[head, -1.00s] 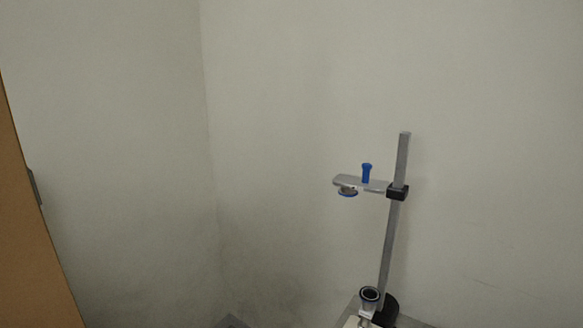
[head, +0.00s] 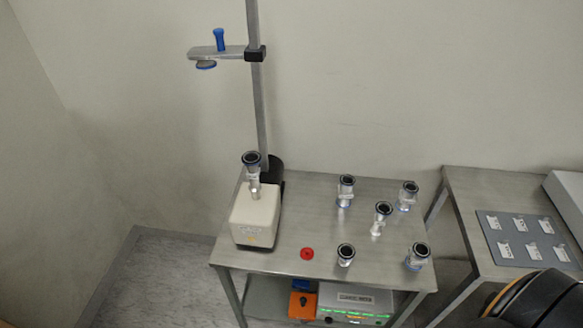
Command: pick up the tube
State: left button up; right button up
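Several clear tube-like pieces with black rims stand upright on the metal table (head: 320,215): one at the back middle (head: 345,191), one at the back right (head: 407,196), one in the centre (head: 381,218), one at the front (head: 345,255) and one at the front right (head: 417,257). A similar clear piece (head: 252,168) stands on the white box (head: 255,215) at the table's left. I cannot tell which one is the tube. Neither gripper is in view; only an orange and black part of my arm shows at the lower right.
A metal stand (head: 256,100) rises behind the white box, with a clamp arm (head: 225,53) bearing a blue knob (head: 219,40). A red disc (head: 307,254) lies near the front edge. A device with green lights (head: 355,303) sits below. A grey panel (head: 520,238) lies on the right table.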

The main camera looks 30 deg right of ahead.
aim_at(347, 181)
jog(key=z, duration=1.25)
